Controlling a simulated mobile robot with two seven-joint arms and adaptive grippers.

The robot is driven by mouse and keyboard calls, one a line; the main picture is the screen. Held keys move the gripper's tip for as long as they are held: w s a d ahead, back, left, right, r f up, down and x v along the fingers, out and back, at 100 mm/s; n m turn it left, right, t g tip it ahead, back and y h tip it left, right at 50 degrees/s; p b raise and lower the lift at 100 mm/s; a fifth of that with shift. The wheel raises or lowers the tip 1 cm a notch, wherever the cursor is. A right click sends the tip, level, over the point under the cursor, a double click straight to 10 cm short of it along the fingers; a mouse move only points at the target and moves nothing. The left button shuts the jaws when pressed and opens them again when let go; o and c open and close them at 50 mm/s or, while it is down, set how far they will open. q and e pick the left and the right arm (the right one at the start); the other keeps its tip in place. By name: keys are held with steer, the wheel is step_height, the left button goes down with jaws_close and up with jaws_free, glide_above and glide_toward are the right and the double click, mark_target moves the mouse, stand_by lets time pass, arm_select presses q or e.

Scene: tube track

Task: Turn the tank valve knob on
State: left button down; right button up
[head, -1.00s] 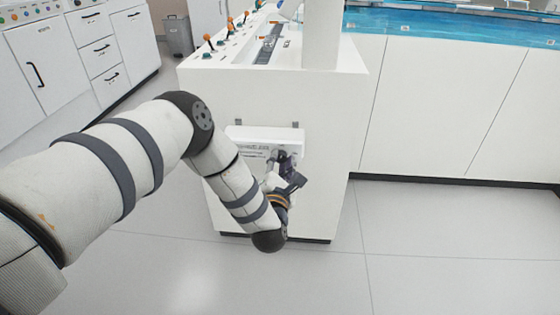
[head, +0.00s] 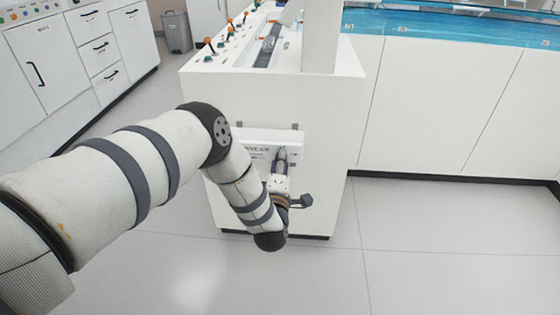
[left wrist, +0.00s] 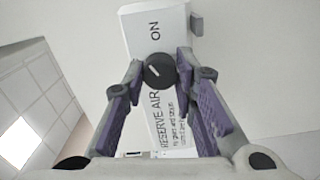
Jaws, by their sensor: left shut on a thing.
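The tank valve knob (left wrist: 160,71) is a round dark knob with a short white mark, on a white panel (left wrist: 152,20) lettered RESERVE AIR and ON. In the left wrist view the ON label lies above the knob, and the white mark slants. My left gripper (left wrist: 161,66) has its purple-padded fingers on both sides of the knob, shut on it. In the head view the left gripper (head: 284,158) is at the panel (head: 255,137) on the end of the white cabinet, and it hides the knob. My right gripper is not in view.
The white cabinet (head: 325,115) carries several orange-topped levers (head: 230,22) on its top. A long water tank (head: 450,25) stands behind it to the right. Drawers (head: 95,50) and a grey bin (head: 176,32) stand at the back left. The floor in front is clear.

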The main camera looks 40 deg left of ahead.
arm_select(q)
steer(key=m+p, duration=0.1)
steer(key=m, duration=0.5)
stand_by(0.6)
steer(key=c, duration=1.3)
jaws_free()
steer(key=shift+s+a, duration=0.1)
steer(key=v, duration=1.2)
